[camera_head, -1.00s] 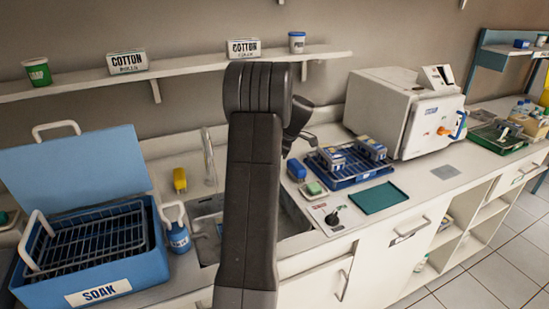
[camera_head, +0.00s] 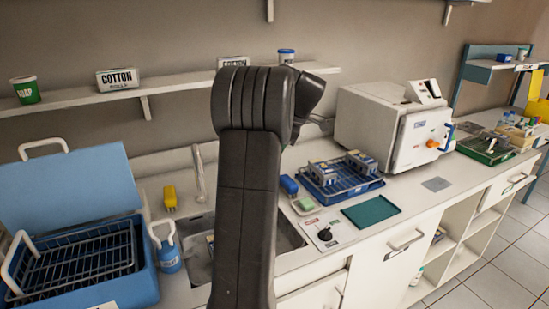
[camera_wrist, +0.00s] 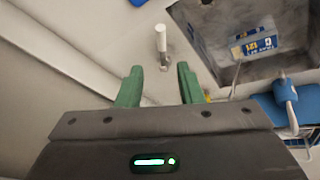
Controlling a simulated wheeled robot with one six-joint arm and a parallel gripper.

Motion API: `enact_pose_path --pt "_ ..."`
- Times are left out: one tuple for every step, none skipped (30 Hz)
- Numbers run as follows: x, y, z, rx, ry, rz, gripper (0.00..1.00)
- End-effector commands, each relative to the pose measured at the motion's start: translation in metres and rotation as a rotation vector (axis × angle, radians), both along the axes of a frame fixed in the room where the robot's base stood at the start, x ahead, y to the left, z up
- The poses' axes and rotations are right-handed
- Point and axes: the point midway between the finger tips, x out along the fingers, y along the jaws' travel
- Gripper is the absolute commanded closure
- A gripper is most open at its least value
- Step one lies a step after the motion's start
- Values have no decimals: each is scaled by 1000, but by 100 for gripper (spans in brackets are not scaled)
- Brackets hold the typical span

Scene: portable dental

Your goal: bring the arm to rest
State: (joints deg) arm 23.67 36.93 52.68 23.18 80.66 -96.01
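In the wrist view my gripper (camera_wrist: 159,86) shows two green fingers standing apart with nothing between them. It is open and empty. Beyond the fingertips the upright tap (camera_wrist: 161,42) stands on the pale counter, apart from the fingers. In the head view my dark arm rises through the middle, bent at the top. It hides part of the sink and the wall behind. The gripper's fingers cannot be made out in the head view.
A blue soak box (camera_head: 148,283) with a wire basket stands at left. The sink (camera_head: 199,266) lies behind my arm. A blue rack (camera_head: 340,188), a green mat (camera_head: 370,212) and a white sterilizer (camera_head: 379,128) are at right. A shelf (camera_head: 185,88) runs along the wall.

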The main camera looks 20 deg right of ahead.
Motion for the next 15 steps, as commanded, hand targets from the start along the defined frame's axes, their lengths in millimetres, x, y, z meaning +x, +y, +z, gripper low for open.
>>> enact_pose_path --pt "-1 -1 4 0 -1 0 67" --pt "-2 -2 6 0 0 0 67" --pt "-3 -2 7 0 0 0 67" --pt "-3 -2 8 0 1 0 67" --pt "-3 -2 8 0 1 0 67" --pt "-3 -2 8 0 1 0 67" --pt "-3 -2 8 0 1 0 67" --pt "-3 -2 8 0 1 0 67" --pt "-3 -2 8 0 1 0 67" --pt "-3 -2 8 0 1 0 67" --pt "-3 -2 8 0 1 0 67" --pt "-3 -2 8 0 1 0 67" --pt "-3 -2 8 0 1 0 67" --pt "-3 -2 8 0 1 0 67" --pt "-2 -2 7 1 2 1 67"
